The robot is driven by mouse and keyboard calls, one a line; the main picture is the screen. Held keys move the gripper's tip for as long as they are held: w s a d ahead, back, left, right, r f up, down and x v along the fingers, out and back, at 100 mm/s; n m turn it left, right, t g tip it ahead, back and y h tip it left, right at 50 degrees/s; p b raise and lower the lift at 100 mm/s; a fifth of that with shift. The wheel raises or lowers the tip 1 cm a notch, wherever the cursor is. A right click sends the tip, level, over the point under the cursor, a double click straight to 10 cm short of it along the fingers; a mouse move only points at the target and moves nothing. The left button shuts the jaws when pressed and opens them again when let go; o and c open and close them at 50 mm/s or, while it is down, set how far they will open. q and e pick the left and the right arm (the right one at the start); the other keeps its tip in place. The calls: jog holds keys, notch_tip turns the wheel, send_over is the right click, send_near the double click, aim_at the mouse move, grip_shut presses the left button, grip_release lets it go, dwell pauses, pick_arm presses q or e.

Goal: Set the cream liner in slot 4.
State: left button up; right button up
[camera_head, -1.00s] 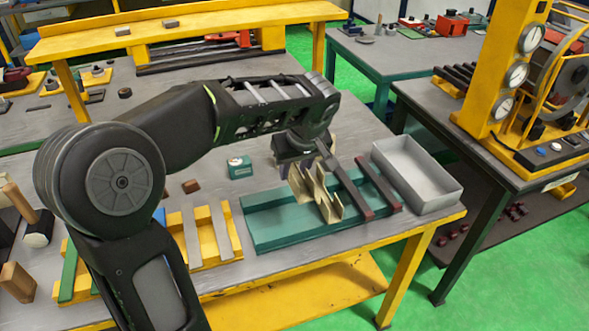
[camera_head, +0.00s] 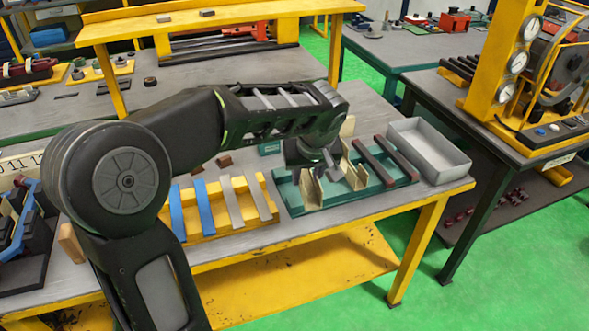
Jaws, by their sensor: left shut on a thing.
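Several cream liners (camera_head: 310,190) stand in the teal tray (camera_head: 290,200) on the near workbench. They are folded upright pieces, and more show just right of my left gripper (camera_head: 331,166). The gripper comes down over the tray among the liners and is shut on a cream liner; its fingertips are small and partly hidden, so which liner is unclear. Part of a dark holder with blue and cream pieces (camera_head: 22,215), perhaps the stator, shows at the left edge, partly behind my arm. Slot 4 cannot be made out. My right gripper is not in view.
Dark red bars (camera_head: 374,162) lie at the tray's right end, beside an empty grey bin (camera_head: 430,150). A yellow rack (camera_head: 205,222) with blue and grey strips stands left of the tray. A small teal box (camera_head: 270,147) sits behind. A yellow gauge stand (camera_head: 505,65) is at right.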

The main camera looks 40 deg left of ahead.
pick_arm(q)
jog(key=w+d+f+m+h, duration=0.1)
jog(key=d+f+m, duration=0.1)
jog(key=d+m, duration=0.2)
jog(key=w+d+f+m+t+h, duration=0.1)
jog(key=d+m, duration=0.4)
jog(key=d, duration=0.5)
notch_tip(320, 180, down, 2)
jog(key=shift+w+f+t+h, duration=0.25)
jog(key=shift+t+h, duration=0.05)
jog(key=shift+h, duration=0.3)
